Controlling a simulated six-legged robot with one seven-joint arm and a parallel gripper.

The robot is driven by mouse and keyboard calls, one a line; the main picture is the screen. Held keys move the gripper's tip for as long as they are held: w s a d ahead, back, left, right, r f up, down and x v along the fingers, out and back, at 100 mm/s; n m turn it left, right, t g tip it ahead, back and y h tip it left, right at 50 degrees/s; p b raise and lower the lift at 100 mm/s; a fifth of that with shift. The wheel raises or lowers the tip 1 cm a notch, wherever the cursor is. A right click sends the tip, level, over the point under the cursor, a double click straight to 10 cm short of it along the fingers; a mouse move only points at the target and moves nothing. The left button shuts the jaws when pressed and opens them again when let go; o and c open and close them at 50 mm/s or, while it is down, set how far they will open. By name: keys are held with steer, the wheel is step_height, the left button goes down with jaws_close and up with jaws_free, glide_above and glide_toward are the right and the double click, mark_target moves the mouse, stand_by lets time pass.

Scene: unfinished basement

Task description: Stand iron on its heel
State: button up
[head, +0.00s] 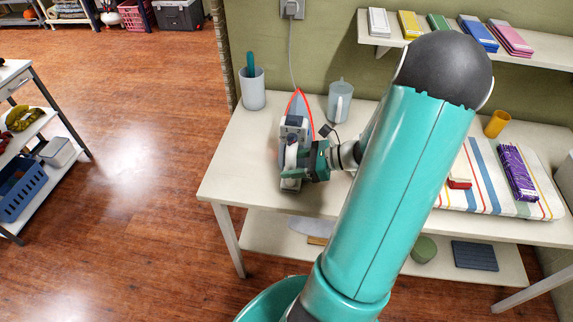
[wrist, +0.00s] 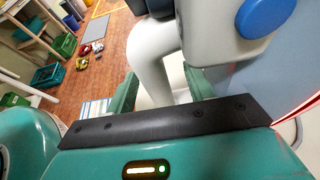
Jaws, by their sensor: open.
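The iron (head: 292,129) is at the left part of the table, with a white and grey body and a red-edged, pale blue soleplate. Its tip points up and the soleplate is on the wall side, so it looks upright. I cannot tell whether its heel rests fully on the table. My gripper (head: 303,162) reaches in from the right at the handle. In the wrist view, my gripper's green fingers (wrist: 161,94) are open on either side of the white handle (wrist: 150,55). A blue knob (wrist: 265,12) shows on the iron's body.
The table (head: 241,158) holds a grey cup with a green item (head: 252,90) behind left and a grey mug (head: 340,101) behind right. A striped mat (head: 484,178) lies to the right. A cord (head: 291,60) hangs from the outlet. The table's front left is bare.

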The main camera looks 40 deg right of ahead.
steer(key=v, duration=1.1)
steer(key=shift+s+d, duration=0.2)
steer(key=shift+s, duration=0.05)
steer(key=shift+r, duration=0.1)
